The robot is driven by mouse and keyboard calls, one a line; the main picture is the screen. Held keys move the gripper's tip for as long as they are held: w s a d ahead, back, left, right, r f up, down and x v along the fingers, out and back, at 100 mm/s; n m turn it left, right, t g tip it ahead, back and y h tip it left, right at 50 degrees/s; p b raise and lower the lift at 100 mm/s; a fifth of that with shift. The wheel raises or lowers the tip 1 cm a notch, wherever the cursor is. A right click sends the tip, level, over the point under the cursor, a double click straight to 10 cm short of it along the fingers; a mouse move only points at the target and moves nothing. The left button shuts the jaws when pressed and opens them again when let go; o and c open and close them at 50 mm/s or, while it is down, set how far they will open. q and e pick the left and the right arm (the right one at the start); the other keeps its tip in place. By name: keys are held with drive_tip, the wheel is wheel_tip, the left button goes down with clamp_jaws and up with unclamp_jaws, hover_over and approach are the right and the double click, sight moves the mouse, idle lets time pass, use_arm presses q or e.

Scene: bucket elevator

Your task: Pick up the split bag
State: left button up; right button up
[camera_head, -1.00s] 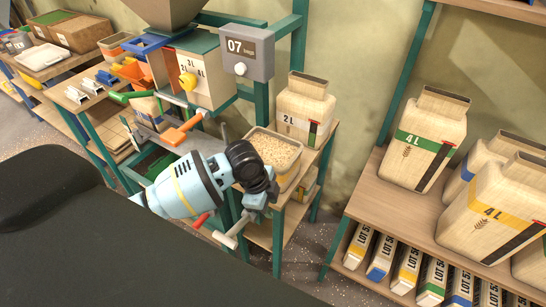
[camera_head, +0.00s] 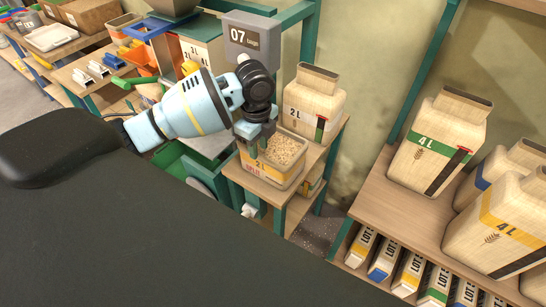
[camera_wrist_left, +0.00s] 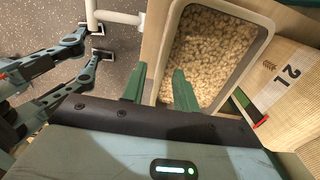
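My left gripper (camera_head: 256,148) is at the tub's near left side. My right gripper is not in view.
A wooden shelf (camera_head: 390,205) at the right holds 4L bags (camera_head: 438,145), with a row of slim LOT packs (camera_head: 410,270) below. The grey 07 box (camera_head: 252,40) is behind my left arm. A workbench with small trays is at the left. Floor shows between stand and shelf.

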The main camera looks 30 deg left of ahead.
use_arm(q)
drive_tip(key=shift+w+f, duration=0.15)
drive_tip(key=shift+f, duration=0.35)
drive_tip(key=shift+w+f, duration=0.1)
drive_tip(key=shift+f, duration=2.45)
clamp_jaws()
drive_tip(key=shift+r, duration=0.1)
drive_tip(key=shift+w+r, duration=0.15)
